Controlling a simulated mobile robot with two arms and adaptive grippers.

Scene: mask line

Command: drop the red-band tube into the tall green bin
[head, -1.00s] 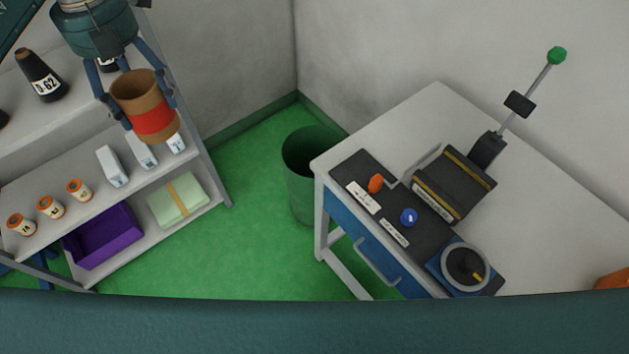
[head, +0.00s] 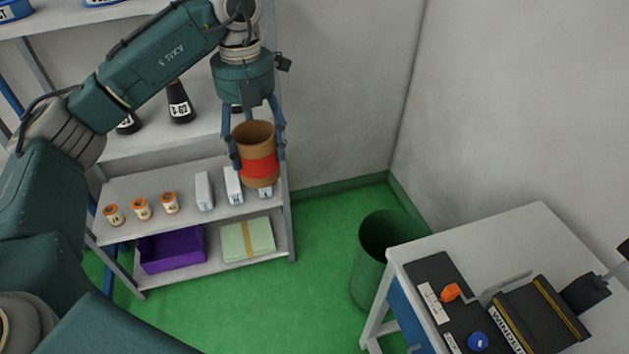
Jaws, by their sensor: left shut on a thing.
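The red-band tube (head: 257,167) is a brown cardboard cylinder with a wide red band, upright and open at the top. My left gripper (head: 255,155) is shut on it, with blue fingers on both sides, and holds it in the air in front of the shelf in the head view. The tall green bin (head: 367,270) stands on the green floor to the right of the tube and lower, its dark open mouth facing up. The workbench corner hides part of its right side. My right gripper is not in view.
A shelf rack (head: 150,192) at left holds orange-lidded jars, white boxes, dark bottles, a purple bin (head: 172,249) and a pale green package (head: 248,240). A workbench (head: 520,225) with a winder stands right of the bin. Floor between rack and bin is clear.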

